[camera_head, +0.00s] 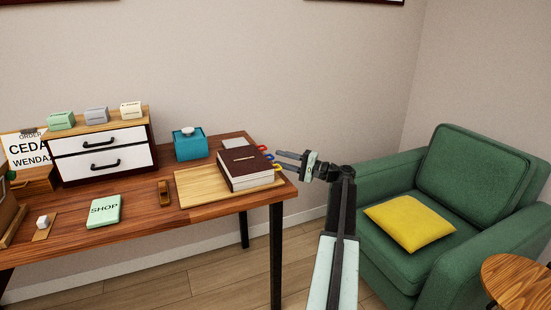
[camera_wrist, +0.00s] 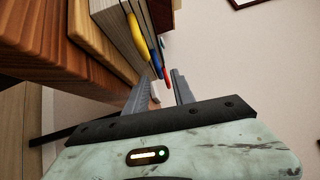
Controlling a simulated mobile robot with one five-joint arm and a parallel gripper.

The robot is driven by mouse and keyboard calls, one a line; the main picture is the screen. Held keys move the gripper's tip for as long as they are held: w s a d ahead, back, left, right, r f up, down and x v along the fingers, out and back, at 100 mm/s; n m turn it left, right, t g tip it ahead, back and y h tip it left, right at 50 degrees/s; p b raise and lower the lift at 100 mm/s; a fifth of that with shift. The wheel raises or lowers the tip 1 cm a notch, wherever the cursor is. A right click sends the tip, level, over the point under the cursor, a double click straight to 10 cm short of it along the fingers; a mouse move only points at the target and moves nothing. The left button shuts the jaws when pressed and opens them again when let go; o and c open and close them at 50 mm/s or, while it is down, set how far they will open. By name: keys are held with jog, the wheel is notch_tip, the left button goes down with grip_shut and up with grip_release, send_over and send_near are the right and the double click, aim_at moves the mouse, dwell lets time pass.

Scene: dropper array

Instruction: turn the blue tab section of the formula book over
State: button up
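The formula book (camera_head: 240,157) lies closed on a wooden board (camera_head: 195,187) at the table's right end, dark brown cover up. Its right edge carries red (camera_head: 262,148), blue (camera_head: 269,155) and yellow (camera_head: 278,167) tabs.
A teal box (camera_head: 190,146) stands behind the board. A small drawer cabinet (camera_head: 103,155), a green SHOP book (camera_head: 104,210) and a brown holder (camera_head: 164,193) are to the left. A green armchair (camera_head: 475,180) stands right of the table. The space above the book is clear.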

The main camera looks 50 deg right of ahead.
jog(key=shift+x, duration=1)
grip_shut()
dwell(0.7)
